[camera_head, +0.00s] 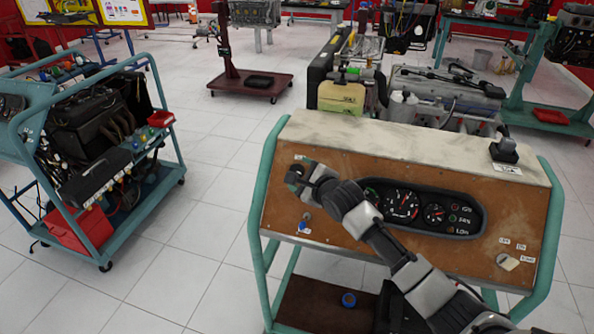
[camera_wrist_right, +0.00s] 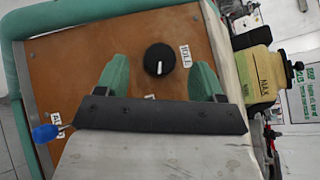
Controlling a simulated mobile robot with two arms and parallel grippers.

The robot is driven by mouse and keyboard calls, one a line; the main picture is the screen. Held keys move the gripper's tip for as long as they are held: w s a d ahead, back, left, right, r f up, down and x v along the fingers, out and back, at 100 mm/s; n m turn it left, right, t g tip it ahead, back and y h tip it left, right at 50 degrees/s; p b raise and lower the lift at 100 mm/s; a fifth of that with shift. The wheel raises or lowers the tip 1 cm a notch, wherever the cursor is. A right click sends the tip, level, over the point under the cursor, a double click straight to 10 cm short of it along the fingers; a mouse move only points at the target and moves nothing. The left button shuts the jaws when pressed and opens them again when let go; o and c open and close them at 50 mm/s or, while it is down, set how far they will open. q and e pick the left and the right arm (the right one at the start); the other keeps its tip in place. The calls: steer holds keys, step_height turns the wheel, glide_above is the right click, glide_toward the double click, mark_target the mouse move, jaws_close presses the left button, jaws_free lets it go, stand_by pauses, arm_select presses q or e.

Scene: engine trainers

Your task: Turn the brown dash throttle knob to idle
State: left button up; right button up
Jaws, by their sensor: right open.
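A round black knob (camera_wrist_right: 159,59) with a short white pointer sits on the brown dash panel (camera_wrist_right: 75,50) in the right wrist view. Its pointer faces the lower edge of that picture. A small white label (camera_wrist_right: 185,56) beside it seems to read IDLE. My right gripper (camera_head: 303,171) is at the upper left of the brown dash in the head view. Its green fingers are open, one on each side of the knob, with visible gaps in the wrist view. Whether they reach the knob's depth I cannot tell. My left gripper is not in view.
A blue-tipped switch (camera_head: 305,222) is below the gripper. A gauge cluster (camera_head: 425,207) lies behind my right arm. A light-coloured knob (camera_head: 507,261) is at lower right, and a black lever (camera_head: 504,150) stands on top. Another engine cart (camera_head: 95,150) is at left, with clear floor between.

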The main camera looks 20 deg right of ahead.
mark_target(297, 171)
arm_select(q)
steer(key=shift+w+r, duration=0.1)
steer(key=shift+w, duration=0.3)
arm_select(e)
steer(key=shift+x, duration=1.3)
